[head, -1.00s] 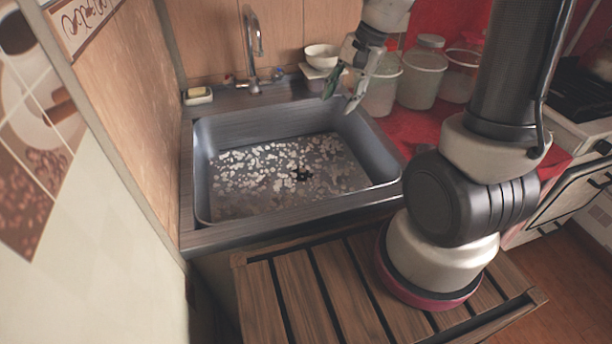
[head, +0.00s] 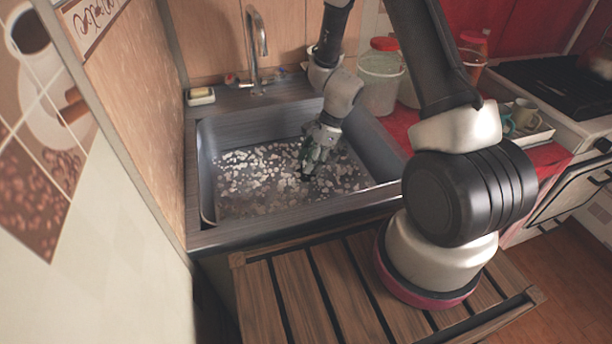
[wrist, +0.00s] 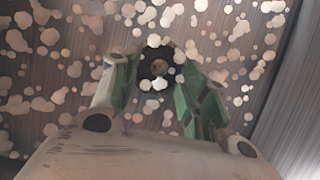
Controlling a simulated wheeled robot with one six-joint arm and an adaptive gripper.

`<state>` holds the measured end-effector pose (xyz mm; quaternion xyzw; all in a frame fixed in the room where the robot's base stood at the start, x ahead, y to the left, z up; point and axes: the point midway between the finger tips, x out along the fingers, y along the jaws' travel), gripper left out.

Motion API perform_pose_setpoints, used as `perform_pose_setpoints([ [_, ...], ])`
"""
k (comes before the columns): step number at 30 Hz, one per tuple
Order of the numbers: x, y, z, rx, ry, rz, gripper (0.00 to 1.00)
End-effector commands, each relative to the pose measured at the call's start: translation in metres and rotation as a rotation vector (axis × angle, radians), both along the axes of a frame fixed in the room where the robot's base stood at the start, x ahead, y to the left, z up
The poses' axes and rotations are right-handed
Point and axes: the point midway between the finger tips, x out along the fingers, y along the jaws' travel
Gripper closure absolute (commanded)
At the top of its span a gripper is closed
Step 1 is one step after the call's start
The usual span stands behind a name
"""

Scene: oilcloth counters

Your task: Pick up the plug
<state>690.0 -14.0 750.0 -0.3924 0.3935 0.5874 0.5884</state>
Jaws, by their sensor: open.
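The plug (wrist: 147,63) is a dark round piece with a paler knob at its centre. It shows in the wrist view on the speckled sink floor, in the gap between my fingertips. My gripper (head: 308,168) is open and points down into the sink (head: 208,180). In the wrist view its two green-padded fingers (wrist: 155,88) stand on either side of the plug. I cannot tell whether they touch it or how high they are above the floor. In the head view my gripper mostly hides the plug.
Sink walls surround my gripper. The tap (head: 255,50) stands at the back. Soap on a dish (head: 201,96) lies at the back left. A large jar (head: 379,82) stands behind the sink's right side. A tray with cups (head: 526,114) is farther right. A slatted wooden surface (head: 290,290) is in front.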

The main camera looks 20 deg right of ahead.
Motion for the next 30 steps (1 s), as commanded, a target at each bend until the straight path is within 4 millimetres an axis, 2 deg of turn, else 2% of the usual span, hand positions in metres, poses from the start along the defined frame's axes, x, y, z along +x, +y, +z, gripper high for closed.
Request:
perform_pose_setpoints([
  [1,-0.001,0.003,-0.009,0.000,0.003,0.001,0.56],
  [5,-0.001,0.008,-0.022,0.000,0.002,0.001,0.56],
  [13,0.000,0.009,-0.024,0.000,-0.001,0.002,0.56],
  [20,0.000,0.009,-0.024,0.000,0.000,0.002,0.97],
  [21,0.000,0.009,-0.024,0.000,0.000,0.002,1.00],
  [30,-0.001,0.009,-0.024,0.000,0.000,0.002,1.00],
])
